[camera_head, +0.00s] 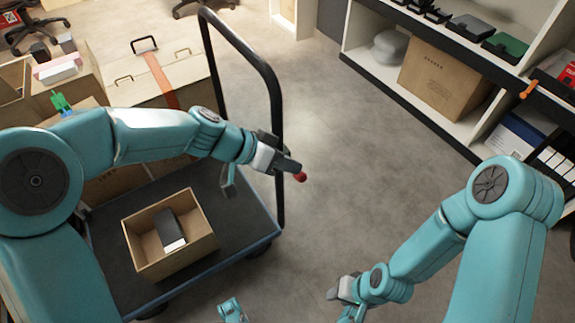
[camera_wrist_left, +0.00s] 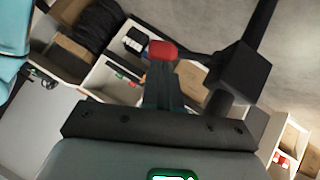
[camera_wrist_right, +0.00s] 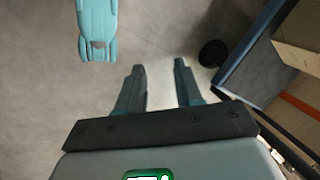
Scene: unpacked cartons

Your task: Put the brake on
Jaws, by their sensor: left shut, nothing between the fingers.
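The cart (camera_head: 240,230) has a tall black push handle (camera_head: 279,110). A dark block (camera_wrist_left: 240,75) sits on its upright in the left wrist view. A red knob (camera_head: 300,176) shows at the tip of my left gripper (camera_head: 288,165), just right of the upright; it seems to be the brake lever's end. In the left wrist view the red knob (camera_wrist_left: 163,50) lies right at the closed fingertips, with nothing between them. My right gripper (camera_wrist_right: 158,68) is open and empty, low over the floor, away from the cart.
An open carton (camera_head: 200,240) with a dark item (camera_head: 170,228) inside stands on the cart deck. Larger boxes (camera_head: 165,80) stand behind my left arm. Shelves with a brown carton (camera_head: 440,78) line the right side. The floor between is clear.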

